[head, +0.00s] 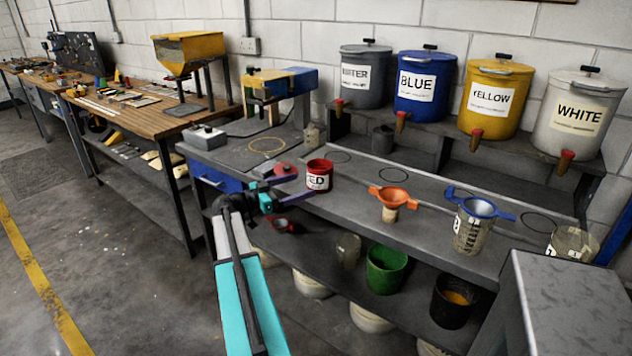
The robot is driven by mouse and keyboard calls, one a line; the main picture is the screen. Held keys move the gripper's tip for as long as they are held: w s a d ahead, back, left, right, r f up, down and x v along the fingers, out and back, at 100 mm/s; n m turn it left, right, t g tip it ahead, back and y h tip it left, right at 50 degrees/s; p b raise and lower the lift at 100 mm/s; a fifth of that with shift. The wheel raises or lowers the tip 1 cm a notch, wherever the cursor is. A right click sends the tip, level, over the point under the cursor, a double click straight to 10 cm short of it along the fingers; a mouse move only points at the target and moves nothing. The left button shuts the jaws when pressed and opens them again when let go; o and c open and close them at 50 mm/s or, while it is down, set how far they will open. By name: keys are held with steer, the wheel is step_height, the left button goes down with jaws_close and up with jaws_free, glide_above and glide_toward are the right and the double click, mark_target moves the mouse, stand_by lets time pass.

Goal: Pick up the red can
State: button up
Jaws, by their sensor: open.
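The red can (319,180), with a white label ending in "ED", stands upright on the grey workbench (345,205) near its front edge. My gripper (293,187) is open and sits just left of the can. Its purple fingers point right towards the can, one towards its far side and one towards its near side. I cannot tell whether either finger touches it.
An orange funnel (389,199) and a blue funnel on a clear cup (472,232) stand to the right. Labelled paint buckets (427,85) line the rack behind. A grey block (570,300) rises at the front right. Green (386,270) and black (453,302) buckets sit below.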

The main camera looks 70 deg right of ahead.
mark_target(321, 177)
steer(key=shift+w, duration=0.1)
steer(key=shift+p+x, duration=1.05)
steer(key=shift+x, duration=3.15)
steer(key=shift+s+d+r+p, duration=0.2)
steer(key=shift+s+d+p, duration=0.3)
steer(key=shift+d, duration=0.15)
steer(key=shift+p+x, duration=0.7)
steer(key=shift+x, duration=1.05)
steer(key=shift+w, duration=0.1)
steer(key=c, duration=1.6)
